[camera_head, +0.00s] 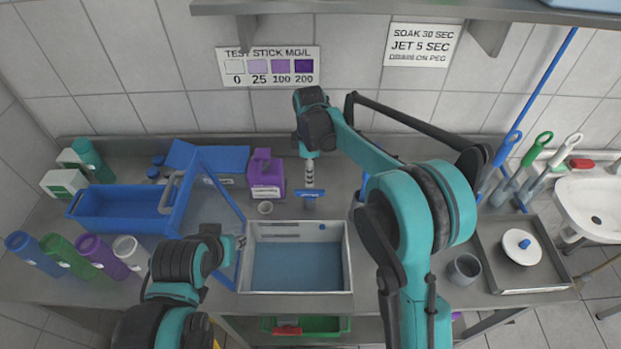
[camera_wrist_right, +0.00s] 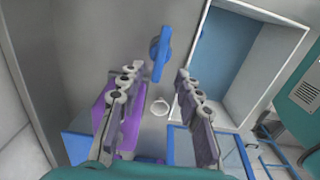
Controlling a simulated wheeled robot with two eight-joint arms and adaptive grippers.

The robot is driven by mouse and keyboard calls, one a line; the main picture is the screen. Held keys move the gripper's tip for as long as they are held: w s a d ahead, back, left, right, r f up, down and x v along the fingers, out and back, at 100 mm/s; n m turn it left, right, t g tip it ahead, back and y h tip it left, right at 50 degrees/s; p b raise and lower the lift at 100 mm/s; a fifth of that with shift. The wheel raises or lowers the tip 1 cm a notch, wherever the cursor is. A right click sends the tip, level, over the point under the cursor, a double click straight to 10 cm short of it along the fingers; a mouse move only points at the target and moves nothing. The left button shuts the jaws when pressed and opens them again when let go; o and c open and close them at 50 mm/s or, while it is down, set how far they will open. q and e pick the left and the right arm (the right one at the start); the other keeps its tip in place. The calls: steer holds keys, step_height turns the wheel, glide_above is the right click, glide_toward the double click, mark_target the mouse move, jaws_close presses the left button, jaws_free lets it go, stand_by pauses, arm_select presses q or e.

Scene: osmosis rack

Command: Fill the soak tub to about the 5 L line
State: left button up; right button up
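The soak tub (camera_head: 348,270) is a pale rectangular basin sunk at the bench front. Its inside looks flat blue; I cannot tell whether that is water or how high it stands, and no 5 L line is legible. It also shows in the right wrist view (camera_wrist_right: 258,112). A blue lever handle (camera_head: 311,193), like a tap's, stands behind the tub. My right gripper (camera_head: 310,183) points down above it. In the right wrist view the gripper (camera_wrist_right: 158,74) has its fingers apart, with the blue lever (camera_wrist_right: 161,52) ahead between them, apparently untouched. My left gripper (camera_head: 240,242) is at the tub's left rim.
A purple jug (camera_head: 265,175) and small cup (camera_head: 265,208) stand behind the tub. A blue crate (camera_head: 120,208) and several coloured bottles (camera_head: 97,256) are at left. A grey cup (camera_head: 464,269) and a tray with a white lid (camera_head: 520,248) are at right. A shelf (camera_head: 400,8) overhangs the bench.

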mark_target(310, 190)
step_height(310, 190, down, 8)
steer(key=shift+r+b, duration=0.25)
steer(key=shift+b, duration=0.55)
jaws_close()
